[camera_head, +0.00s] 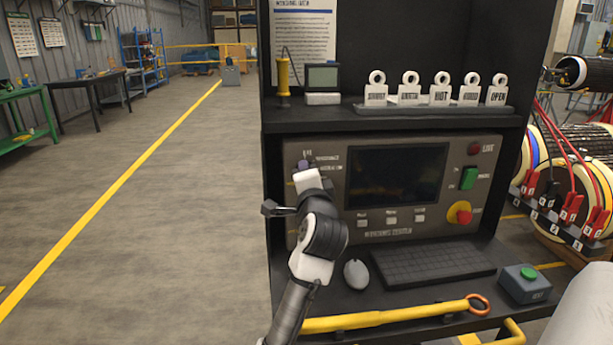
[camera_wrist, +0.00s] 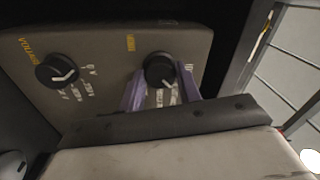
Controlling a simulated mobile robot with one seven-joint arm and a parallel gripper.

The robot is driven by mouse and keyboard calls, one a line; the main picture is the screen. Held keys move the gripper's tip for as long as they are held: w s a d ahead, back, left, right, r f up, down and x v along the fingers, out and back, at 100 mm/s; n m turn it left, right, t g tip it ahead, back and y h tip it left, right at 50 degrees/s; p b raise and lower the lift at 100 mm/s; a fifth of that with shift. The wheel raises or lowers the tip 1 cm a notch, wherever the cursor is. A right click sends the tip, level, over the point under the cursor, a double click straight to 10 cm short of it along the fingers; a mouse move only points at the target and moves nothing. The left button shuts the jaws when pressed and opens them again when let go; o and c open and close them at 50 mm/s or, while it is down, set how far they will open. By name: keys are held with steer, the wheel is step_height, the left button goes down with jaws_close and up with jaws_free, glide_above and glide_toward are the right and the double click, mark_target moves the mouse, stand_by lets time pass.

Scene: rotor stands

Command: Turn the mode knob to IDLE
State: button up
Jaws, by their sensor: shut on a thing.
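The black round mode knob (camera_wrist: 159,69) sits on the grey control panel, with a yellow label beside it that looks like MODE. My gripper (camera_wrist: 161,75) has its two purple fingers on either side of the knob and is shut on it. A white pointer line shows on the knob, towards the lower side in the wrist view; the labels there are too small and partly hidden to read. In the head view my gripper (camera_head: 304,164) is at the panel's upper left, and my wrist hides the knob.
A second black knob, the voltage knob (camera_wrist: 57,73), sits left of the mode knob in the wrist view. The panel also has a dark screen (camera_head: 395,175), a green switch (camera_head: 468,178) and a red-yellow emergency button (camera_head: 460,212). A keyboard (camera_head: 432,264) and mouse (camera_head: 356,274) lie below.

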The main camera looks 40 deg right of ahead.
steer(key=shift+f+n+y+p, duration=0.1)
steer(key=shift+n+y+p, duration=0.3)
steer(key=shift+n, duration=4.6)
steer(key=o, duration=1)
steer(key=shift+s, duration=0.1)
steer(key=b+v, duration=0.2)
steer(key=v, duration=1.1)
steer(key=shift+s+a, duration=0.2)
steer(key=shift+s, duration=0.1)
steer(key=shift+f, duration=0.1)
